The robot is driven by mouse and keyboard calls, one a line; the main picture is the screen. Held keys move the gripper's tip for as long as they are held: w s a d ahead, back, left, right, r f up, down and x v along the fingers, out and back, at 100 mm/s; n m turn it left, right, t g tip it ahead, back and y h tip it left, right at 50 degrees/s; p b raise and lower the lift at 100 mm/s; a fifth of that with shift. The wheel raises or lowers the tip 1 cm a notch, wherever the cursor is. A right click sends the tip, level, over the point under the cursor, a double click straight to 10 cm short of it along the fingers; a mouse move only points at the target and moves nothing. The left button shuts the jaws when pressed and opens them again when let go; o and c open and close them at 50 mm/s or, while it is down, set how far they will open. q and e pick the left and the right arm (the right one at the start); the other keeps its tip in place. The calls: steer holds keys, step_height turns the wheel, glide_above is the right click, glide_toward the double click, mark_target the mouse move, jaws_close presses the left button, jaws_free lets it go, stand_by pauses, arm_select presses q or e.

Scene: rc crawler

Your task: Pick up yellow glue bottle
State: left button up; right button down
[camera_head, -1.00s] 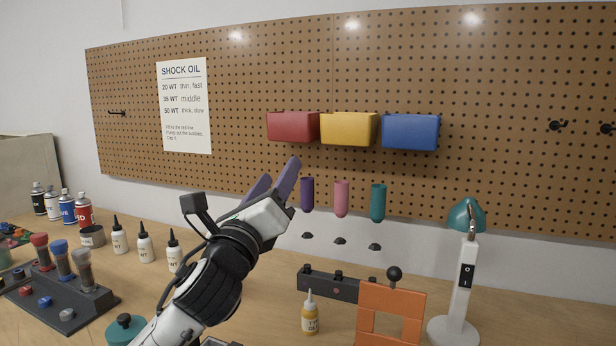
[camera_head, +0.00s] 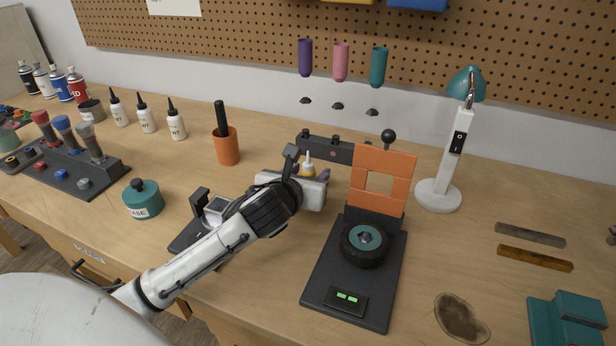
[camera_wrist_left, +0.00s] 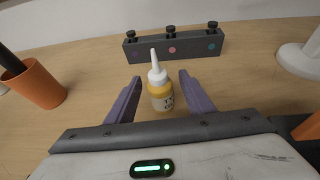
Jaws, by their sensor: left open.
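The yellow glue bottle (camera_wrist_left: 160,92) has a white nozzle and a pale label. It stands upright on the bench in the left wrist view, just beyond and partly between the two purple fingers. My left gripper (camera_wrist_left: 160,100) is open around its near side, with a gap on both sides. In the head view the bottle (camera_head: 307,169) shows only its top, the rest hidden behind my left gripper (camera_head: 312,173). My right gripper is not in view.
A dark block with knobs (camera_head: 325,148) stands behind the bottle. An orange frame (camera_head: 383,158) on a black stand (camera_head: 340,275) is close on the right. An orange cup (camera_head: 227,147) is to the left. A white lamp (camera_head: 440,192) stands farther right.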

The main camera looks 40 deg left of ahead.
mark_target(312, 170)
arm_select(q)
steer(key=shift+x, duration=1.55)
jaws_close()
